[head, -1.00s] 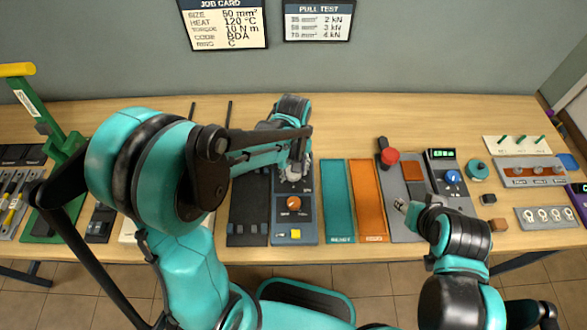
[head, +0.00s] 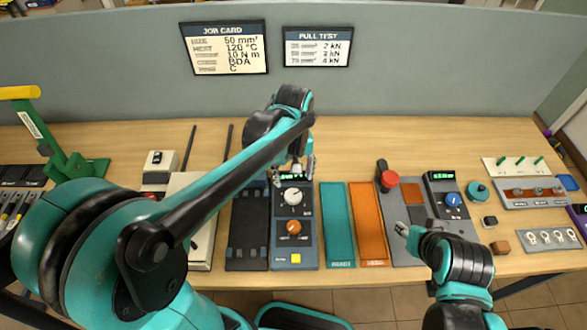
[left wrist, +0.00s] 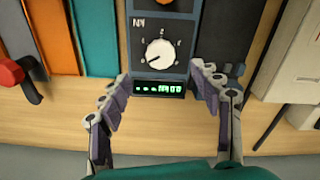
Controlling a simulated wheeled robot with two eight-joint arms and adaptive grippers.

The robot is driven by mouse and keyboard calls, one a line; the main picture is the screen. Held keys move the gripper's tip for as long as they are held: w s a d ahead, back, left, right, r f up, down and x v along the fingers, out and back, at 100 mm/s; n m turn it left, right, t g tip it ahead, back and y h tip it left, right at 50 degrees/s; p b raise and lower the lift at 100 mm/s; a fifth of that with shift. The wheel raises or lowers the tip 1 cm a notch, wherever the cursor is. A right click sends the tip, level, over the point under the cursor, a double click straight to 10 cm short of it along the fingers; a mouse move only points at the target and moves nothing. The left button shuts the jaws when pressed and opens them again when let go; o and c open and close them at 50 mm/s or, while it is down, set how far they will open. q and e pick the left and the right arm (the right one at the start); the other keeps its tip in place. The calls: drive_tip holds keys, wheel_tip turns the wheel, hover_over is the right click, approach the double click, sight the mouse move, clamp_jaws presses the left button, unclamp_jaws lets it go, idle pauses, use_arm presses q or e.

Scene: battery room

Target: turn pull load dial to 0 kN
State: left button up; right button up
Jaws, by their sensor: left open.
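The pull load dial is a white round knob (head: 293,196) on the blue-grey tester (head: 308,240), below its small green-lit display. In the left wrist view the white dial (left wrist: 160,55) sits on a ring of marks with a "kN" label; its exact setting is too small to read. My left gripper (head: 293,172) is open over the back end of the tester. In the left wrist view its fingers (left wrist: 160,82) stand apart on either side of the display (left wrist: 160,88), clear of the dial. My right gripper (head: 402,229) hovers by the grey panel; its jaw gap is unclear.
An orange knob (head: 294,227) and a yellow button (head: 296,258) share the tester. A teal mat (head: 338,225) and an orange mat (head: 368,225) lie to its right. A red knob (head: 390,178) and a blue dial (head: 453,199) stand farther right.

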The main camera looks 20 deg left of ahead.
use_arm(q)
drive_tip(key=shift+r, duration=1.35)
drive_tip(key=s+a+m+t+b, duration=0.1)
drive_tip(key=s+a+m+t, duration=0.3)
drive_tip(key=s, duration=0.6)
drive_tip(key=m+t, duration=0.2)
drive_tip(key=t, duration=0.1)
drive_tip(key=shift+a+f, duration=0.35)
drive_tip(key=shift+a, duration=0.05)
idle(0.7)
